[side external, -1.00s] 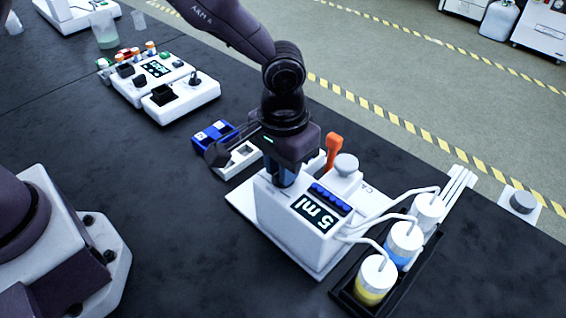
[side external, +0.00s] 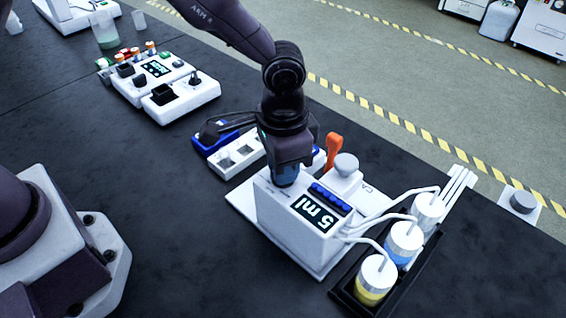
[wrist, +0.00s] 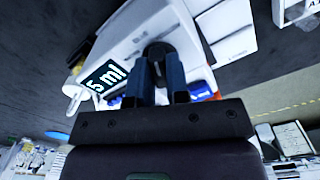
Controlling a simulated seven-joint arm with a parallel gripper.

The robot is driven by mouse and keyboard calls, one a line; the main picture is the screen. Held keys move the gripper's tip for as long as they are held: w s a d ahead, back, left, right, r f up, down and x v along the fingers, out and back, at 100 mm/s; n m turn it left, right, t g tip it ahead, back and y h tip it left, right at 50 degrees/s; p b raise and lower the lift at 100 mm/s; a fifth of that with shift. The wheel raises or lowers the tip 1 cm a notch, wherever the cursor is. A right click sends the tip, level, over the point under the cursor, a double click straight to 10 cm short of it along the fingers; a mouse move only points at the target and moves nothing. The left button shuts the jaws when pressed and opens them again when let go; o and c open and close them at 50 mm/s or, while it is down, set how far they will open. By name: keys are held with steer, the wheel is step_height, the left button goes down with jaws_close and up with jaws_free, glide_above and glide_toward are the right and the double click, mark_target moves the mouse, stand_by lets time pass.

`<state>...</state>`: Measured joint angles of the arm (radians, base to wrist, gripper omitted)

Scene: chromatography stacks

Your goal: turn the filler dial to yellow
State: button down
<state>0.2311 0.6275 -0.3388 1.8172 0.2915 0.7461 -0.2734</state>
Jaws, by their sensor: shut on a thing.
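The filler (side external: 285,225) is a white box on a white base, with a display (side external: 314,211) reading "5 ml" and a row of blue parts above it. My gripper (side external: 284,177) points down onto the left end of its top. In the wrist view, my blue fingers (wrist: 160,78) are closed around the dark round filler dial (wrist: 158,49). The dial is mostly hidden between them, and I cannot tell which colour it points to. Tubes run from the filler to a bottle with yellow liquid (side external: 370,294), one with blue (side external: 404,243) and a pale one (side external: 427,211).
An orange lever (side external: 333,150) and a grey knob (side external: 346,163) stand close behind my gripper. A white rack (side external: 238,157) and a blue holder (side external: 210,146) sit to the left. A white control box (side external: 188,101) stands farther back.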

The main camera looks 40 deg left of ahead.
steer(key=m, duration=0.4)
steer(key=shift+r+m, duration=0.1)
steer(key=shift+m, duration=0.2)
stand_by(0.5)
steer(key=c, duration=1.1)
jaws_free()
step_height(320, 180, up, 13)
